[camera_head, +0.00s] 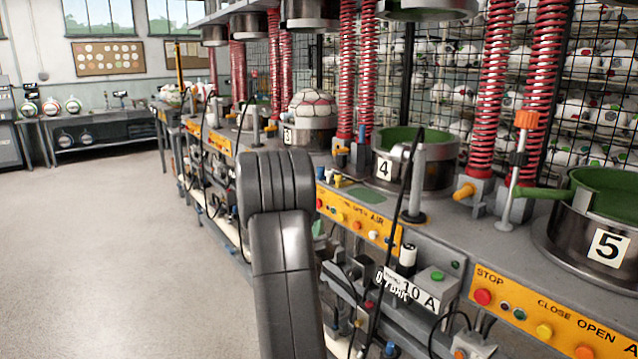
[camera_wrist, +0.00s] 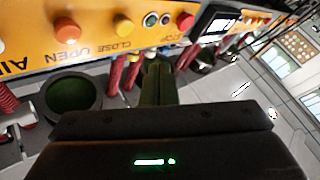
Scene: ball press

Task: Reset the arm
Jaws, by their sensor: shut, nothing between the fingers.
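My arm rises dark grey in the middle of the head view, in front of the press bench. My gripper's end is hidden behind the arm links there. In the wrist view my gripper (camera_wrist: 158,68) shows as a dark narrow shape pointing up from the dark wrist housing. It is shut, with nothing seen held in it. It appears in front of a yellow button panel (camera_wrist: 95,35) with OPEN, CLOSE and STOP labels. The wrist picture looks tilted and nearly upside down.
Press station 4 (camera_head: 384,169) and station 5 (camera_head: 608,248), with green-lined pots, stand along the bench at right. A patterned ball (camera_head: 312,103) sits in a pot further back. Red springs and posts rise from the bench. Open floor (camera_head: 110,250) lies to the left.

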